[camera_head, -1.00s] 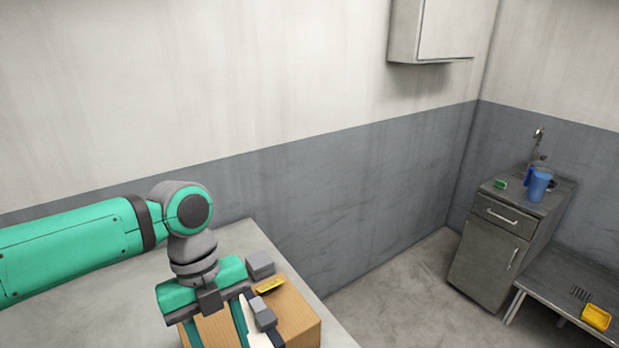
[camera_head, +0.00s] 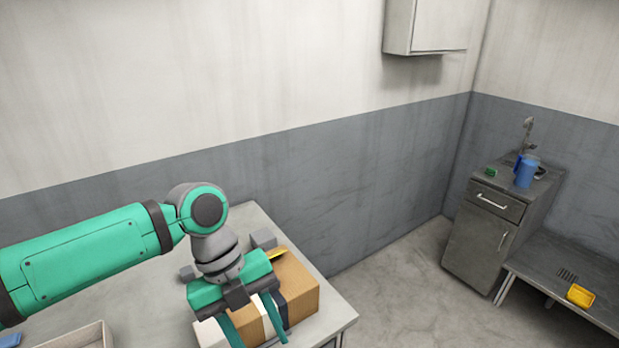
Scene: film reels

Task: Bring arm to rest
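My arm reaches in from the left over the grey table (camera_head: 150,290). My gripper (camera_head: 255,338) is at its end, with its teal fingers pointing down and spread apart. The gripper is in front of a brown box (camera_head: 300,292) on the table, and it hides part of the box. A white item (camera_head: 211,333) shows beside the fingers. I cannot tell whether the fingers touch anything, and nothing is clearly held between them.
A yellow item (camera_head: 277,253) and a grey block (camera_head: 264,239) are by the box. A tray (camera_head: 92,337) is at the lower left. Across open floor stand a cabinet (camera_head: 483,240) with a blue jug (camera_head: 525,171), and a low bench with a yellow item (camera_head: 580,295).

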